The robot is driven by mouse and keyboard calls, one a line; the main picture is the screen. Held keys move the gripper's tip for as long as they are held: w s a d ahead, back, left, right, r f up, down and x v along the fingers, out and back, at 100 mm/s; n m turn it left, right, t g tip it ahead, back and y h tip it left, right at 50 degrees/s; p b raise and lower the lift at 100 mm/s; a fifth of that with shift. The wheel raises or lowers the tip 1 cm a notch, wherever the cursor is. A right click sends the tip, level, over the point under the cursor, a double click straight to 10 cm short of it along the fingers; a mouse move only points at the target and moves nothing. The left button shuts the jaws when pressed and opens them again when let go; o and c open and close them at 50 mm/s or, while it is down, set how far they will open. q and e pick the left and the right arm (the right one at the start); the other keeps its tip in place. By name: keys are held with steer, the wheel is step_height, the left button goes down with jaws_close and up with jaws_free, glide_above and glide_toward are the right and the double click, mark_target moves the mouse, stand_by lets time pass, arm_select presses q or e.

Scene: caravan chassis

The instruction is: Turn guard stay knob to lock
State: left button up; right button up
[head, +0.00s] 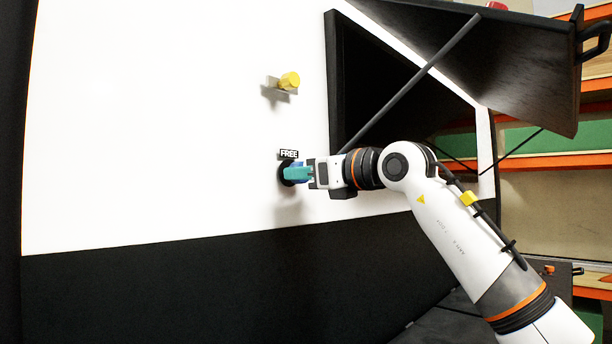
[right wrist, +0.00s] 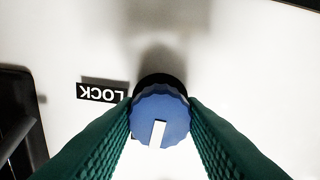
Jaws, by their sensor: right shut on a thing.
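The guard stay knob (right wrist: 160,112) is blue with a scalloped rim, a white pointer mark and a dark base. In the right wrist view it sits between the green fingers of my right gripper (right wrist: 163,125), which is shut on it. The white mark points toward the bottom of that view. A LOCK label (right wrist: 101,92) is left of the knob there. In the head view my right gripper (head: 299,173) reaches the knob from the right and mostly hides it. A FREE label (head: 289,154) is just above the knob. My left gripper is not in view.
A yellow knob on a grey bracket (head: 287,83) sticks out of the white panel (head: 150,120) above. A dark hatch (head: 500,65) stands open at upper right, held by a stay bar (head: 410,82) passing near my right wrist. Shelves (head: 550,160) are behind at right.

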steer(key=shift+d+r+m+b, duration=0.1)
steer(key=shift+m+b, duration=1.9)
steer(key=shift+m, duration=2.25)
steer(key=shift+d+r+m+b, duration=0.1)
steer(key=shift+m+b, duration=1.85)
steer(key=shift+m, duration=2.3)
steer(key=o, duration=1)
steer(key=shift+f, duration=0.15)
